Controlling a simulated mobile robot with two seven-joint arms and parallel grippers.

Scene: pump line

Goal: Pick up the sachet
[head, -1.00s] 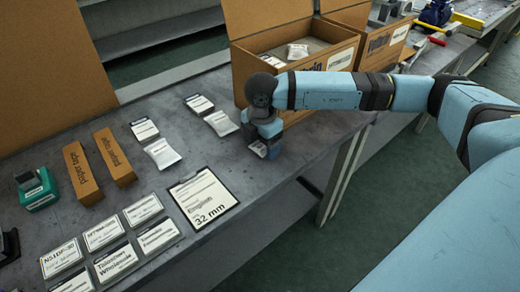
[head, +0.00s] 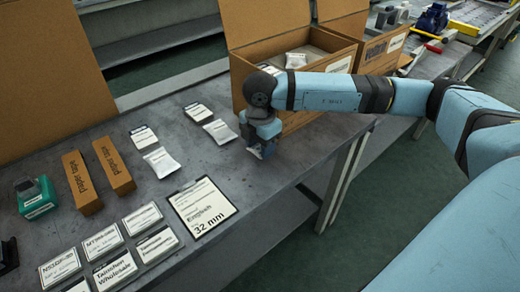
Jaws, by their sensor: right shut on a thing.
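My right gripper (head: 259,151) points down at the table's edge, in front of the open cardboard box. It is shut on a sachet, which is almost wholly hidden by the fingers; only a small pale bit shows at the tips. I cannot tell whether that sachet touches the table. Another white sachet (head: 221,131) lies just left of the gripper, and one more sachet (head: 162,162) lies farther left. A further sachet (head: 296,60) is inside the open box (head: 300,84). My left gripper is not in view.
Small cards (head: 198,112) lie by the sachets. A clipboard (head: 202,206) reading 32 mm lies at the front edge, beside several label cards (head: 142,218). Two brown paper tape boxes (head: 114,165) and a green stamp (head: 36,197) are at left. A second box (head: 384,48) stands behind my arm.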

